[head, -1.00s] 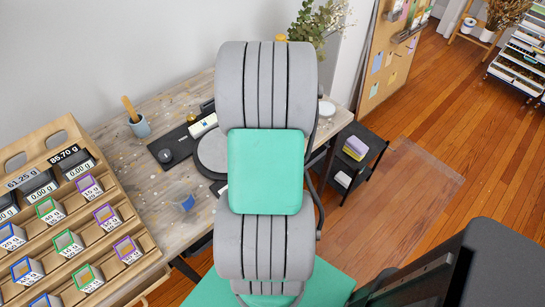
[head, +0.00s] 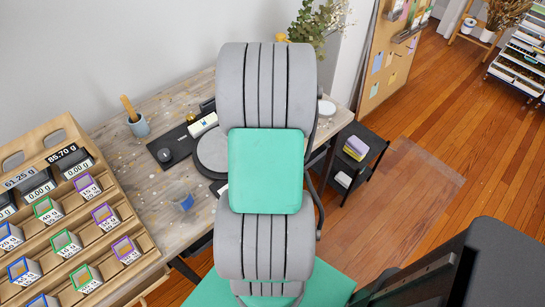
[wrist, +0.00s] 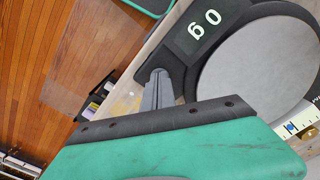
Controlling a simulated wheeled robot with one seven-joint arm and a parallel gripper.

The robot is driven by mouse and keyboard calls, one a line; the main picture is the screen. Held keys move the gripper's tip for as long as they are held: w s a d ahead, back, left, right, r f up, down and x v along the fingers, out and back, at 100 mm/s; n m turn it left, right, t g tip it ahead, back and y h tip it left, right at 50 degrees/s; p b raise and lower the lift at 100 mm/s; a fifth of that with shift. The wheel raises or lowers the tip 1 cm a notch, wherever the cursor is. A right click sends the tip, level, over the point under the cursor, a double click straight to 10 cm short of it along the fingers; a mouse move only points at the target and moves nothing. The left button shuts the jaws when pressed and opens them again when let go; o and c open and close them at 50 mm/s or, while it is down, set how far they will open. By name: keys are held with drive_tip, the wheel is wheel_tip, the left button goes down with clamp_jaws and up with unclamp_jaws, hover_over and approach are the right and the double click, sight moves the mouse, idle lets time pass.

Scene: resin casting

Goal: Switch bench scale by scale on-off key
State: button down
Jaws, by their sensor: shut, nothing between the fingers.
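The bench scale has a round grey plate (wrist: 262,70) on a black body, at the right of the wrist view. Its display (wrist: 200,28) is lit and shows "0 g", turned around in this view. My gripper (wrist: 157,78) is shut and empty, with its tips at the black body's corner beside the display. The on-off key is not visible; the fingers may cover it. I cannot tell whether the tips touch the body. In the head view the scale's plate (head: 210,152) shows at the left of my arm, which hides the rest and my gripper.
A wooden rack (head: 120,215) with labelled compartments stands at the left. A blue-tinted cup (head: 180,196) and a pot with a wooden handle (head: 138,126) stand on the bench. A black mat (head: 168,148) lies behind. A black side cart (head: 350,160) stands right of the bench.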

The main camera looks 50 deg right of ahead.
wheel_tip(320, 180, up, 5)
drive_tip(key=p, duration=0.4)
drive_tip(key=shift+r, duration=0.1)
idle(0.3)
drive_tip(key=s+a+g+y, duration=0.1)
drive_tip(key=s+a, duration=0.4)
drive_tip(key=a, duration=0.3)
drive_tip(key=w+a+r+n+t, duration=0.1)
drive_tip(key=w+a+r+n, duration=0.2)
drive_tip(key=a, duration=0.5)
drive_tip(key=w+a+r+n+t, duration=0.2)
drive_tip(key=w+a+r, duration=0.3)
drive_tip(key=a, duration=0.3)
drive_tip(key=w+a+r+n+t+h, duration=0.1)
drive_tip(key=w+a+r+n, duration=0.2)
drive_tip(key=a+r+n, duration=0.2)
drive_tip(key=a+r, duration=0.1)
drive_tip(key=a, duration=0.2)
drive_tip(key=shift+w+r, duration=0.35)
drive_tip(key=shift+w, duration=0.05)
